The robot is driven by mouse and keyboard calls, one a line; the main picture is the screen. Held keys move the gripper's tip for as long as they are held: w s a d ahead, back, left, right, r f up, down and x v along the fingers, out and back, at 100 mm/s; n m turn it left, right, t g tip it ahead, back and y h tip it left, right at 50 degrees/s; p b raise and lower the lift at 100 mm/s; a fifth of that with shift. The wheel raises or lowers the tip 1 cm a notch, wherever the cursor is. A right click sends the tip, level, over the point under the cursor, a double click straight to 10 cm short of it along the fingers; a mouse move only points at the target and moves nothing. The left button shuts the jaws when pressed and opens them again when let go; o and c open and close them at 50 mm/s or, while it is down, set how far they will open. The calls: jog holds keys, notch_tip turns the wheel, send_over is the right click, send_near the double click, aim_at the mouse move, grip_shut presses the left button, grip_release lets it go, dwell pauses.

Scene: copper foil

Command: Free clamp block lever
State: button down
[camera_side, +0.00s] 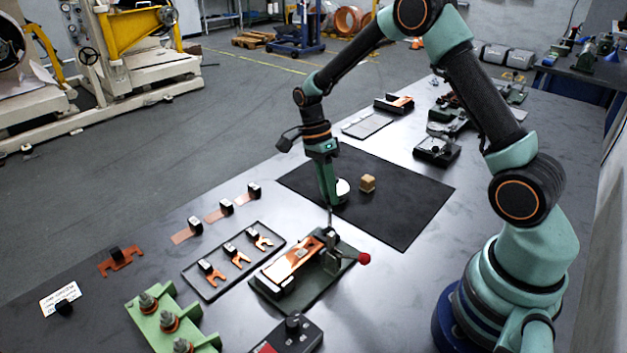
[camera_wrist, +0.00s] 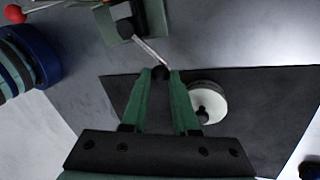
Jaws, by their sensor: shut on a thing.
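The clamp block (camera_side: 318,290) is a dark green base with a copper piece (camera_side: 288,262) lying on it and a red-knobbed arm (camera_side: 363,258) at its right. A thin metal lever (camera_side: 329,217) stands up from the block. My gripper (camera_side: 329,204) is above the block, at the lever's top end. In the wrist view, my gripper (camera_wrist: 160,75) is shut on the lever's black knob (camera_wrist: 160,72), and the lever rod (camera_wrist: 148,50) slants from it to the block (camera_wrist: 155,20). The red knob also shows there (camera_wrist: 14,14). The lever's lower joint is hard to make out.
A black mat (camera_side: 410,215) lies behind the block with a wooden cube (camera_side: 367,184) and a white round thing (camera_wrist: 207,103) close beside my gripper. A tray (camera_side: 205,287) of copper pieces and a green bolted block (camera_side: 150,318) stand left. The mat's right part is clear.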

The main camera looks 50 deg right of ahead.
jog(key=shift+d+r, duration=0.1)
dwell(0.7)
jog(key=shift+s+d+m, duration=0.15)
jog(key=shift+s+m, duration=0.05)
jog(key=shift+m, duration=0.3)
jog(key=c, duration=0.7)
grip_release()
jog(key=v, duration=1.2)
jog(key=shift+s, duration=0.1)
